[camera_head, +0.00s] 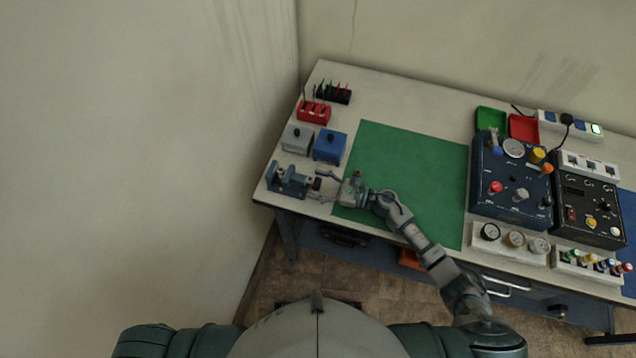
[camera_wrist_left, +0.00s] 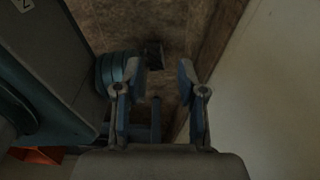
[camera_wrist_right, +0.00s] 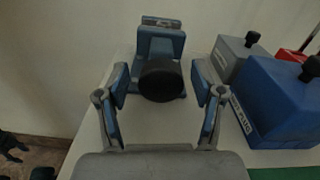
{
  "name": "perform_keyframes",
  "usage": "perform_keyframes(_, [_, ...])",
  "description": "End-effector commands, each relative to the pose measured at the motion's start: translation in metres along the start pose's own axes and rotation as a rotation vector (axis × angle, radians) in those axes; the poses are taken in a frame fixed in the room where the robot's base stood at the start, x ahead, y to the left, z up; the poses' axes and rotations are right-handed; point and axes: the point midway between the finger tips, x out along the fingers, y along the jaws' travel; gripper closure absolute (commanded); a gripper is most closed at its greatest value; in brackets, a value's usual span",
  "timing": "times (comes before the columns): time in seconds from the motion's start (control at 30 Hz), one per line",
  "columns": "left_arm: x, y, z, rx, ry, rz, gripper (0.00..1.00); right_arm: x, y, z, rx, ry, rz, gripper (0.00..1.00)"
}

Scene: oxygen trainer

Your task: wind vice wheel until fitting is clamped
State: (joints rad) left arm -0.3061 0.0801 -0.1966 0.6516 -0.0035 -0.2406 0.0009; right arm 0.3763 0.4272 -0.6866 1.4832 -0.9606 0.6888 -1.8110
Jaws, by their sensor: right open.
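The blue-grey vice (camera_head: 287,180) stands at the left front corner of the workbench. Its dark round wheel (camera_head: 317,184) faces my right gripper. My right gripper (camera_head: 333,181) is open beside the wheel. In the right wrist view the black wheel (camera_wrist_right: 160,80) lies between and just beyond the open fingers, with the vice jaws (camera_wrist_right: 161,40) behind it. I see no clear contact. The fitting cannot be made out between the jaws. My left gripper (camera_wrist_left: 158,75) is open and empty above the brown floor, and is not visible in the head view.
A grey box (camera_head: 297,138) and a blue box (camera_head: 330,147) stand behind the vice. A red rack (camera_head: 314,112) is further back. The green mat (camera_head: 405,165) is clear apart from my right arm over it. Control panels (camera_head: 511,180) stand at the right.

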Motion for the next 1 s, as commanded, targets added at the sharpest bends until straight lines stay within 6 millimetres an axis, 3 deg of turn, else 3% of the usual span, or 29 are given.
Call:
perform_keyframes(0.1, [0.0,0.001,-0.001,-0.001,0.0,0.001,0.6,-0.001,0.0,0.0,0.0,0.0,0.0,0.33])
perform_keyframes(0.3, [0.0,0.001,-0.001,0.0,0.001,0.002,0.6,0.0,0.0,0.0,0.0,0.001,-0.001,0.83])
perform_keyframes(0.37, [0.0,0.001,-0.002,0.0,0.001,0.002,0.6,0.0,0.0,0.0,0.0,0.001,-0.001,0.93])
perform_keyframes(0.67, [0.001,0.001,-0.002,0.0,-0.002,0.002,0.6,0.001,-0.001,0.001,0.03,0.0,-0.002,0.93])
perform_keyframes(1.0, [0.002,0.001,-0.015,-0.002,0.009,0.002,0.6,0.001,-0.002,0.002,0.232,-0.002,-0.001,0.93])
